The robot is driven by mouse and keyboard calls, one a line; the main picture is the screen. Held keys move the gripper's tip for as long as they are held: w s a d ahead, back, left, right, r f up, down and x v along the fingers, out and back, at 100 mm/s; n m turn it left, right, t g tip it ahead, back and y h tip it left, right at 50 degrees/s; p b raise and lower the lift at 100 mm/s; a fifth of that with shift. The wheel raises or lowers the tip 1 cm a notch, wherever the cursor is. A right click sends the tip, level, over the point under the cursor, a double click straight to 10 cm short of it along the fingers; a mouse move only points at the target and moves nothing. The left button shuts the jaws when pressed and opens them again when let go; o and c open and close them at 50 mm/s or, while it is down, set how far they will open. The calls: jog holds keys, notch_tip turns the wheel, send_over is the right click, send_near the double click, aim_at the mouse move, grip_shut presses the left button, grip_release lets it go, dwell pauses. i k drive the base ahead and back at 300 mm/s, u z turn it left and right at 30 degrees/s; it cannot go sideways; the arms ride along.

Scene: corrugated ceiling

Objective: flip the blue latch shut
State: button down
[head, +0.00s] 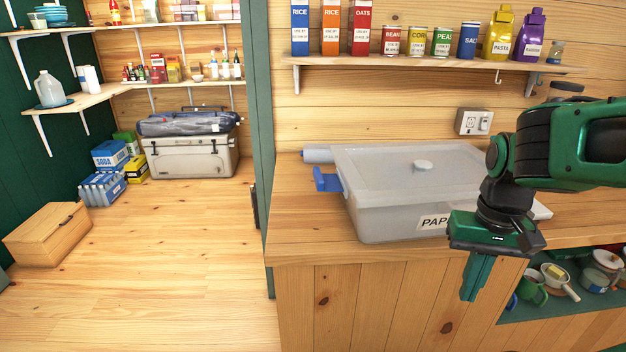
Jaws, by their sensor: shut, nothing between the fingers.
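A translucent grey plastic bin (387,222) with a lid (395,165) stands on the wooden counter; its label reads "PAP" before my arm covers the rest. A blue latch (326,181) sticks outward from the bin's left side, standing away from the wall. My gripper (469,297) is green, points down and is shut and empty. It is in front of the bin's right part, at the counter's front edge, well to the right of the blue latch. The bin's right side is hidden behind my arm.
A rolled grey-blue item (318,154) lies behind the latch. A shelf (420,64) with boxes, cans and pouches hangs above the counter. Mugs and pots (560,280) fill an open shelf below right. The counter left of the bin (295,215) is clear.

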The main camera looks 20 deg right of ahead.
aim_at(328, 179)
jog(key=u, duration=0.25)
jog(key=k, duration=0.9)
jog(key=z, duration=0.2)
jog(key=i, duration=0.5)
jog(key=u, duration=0.05)
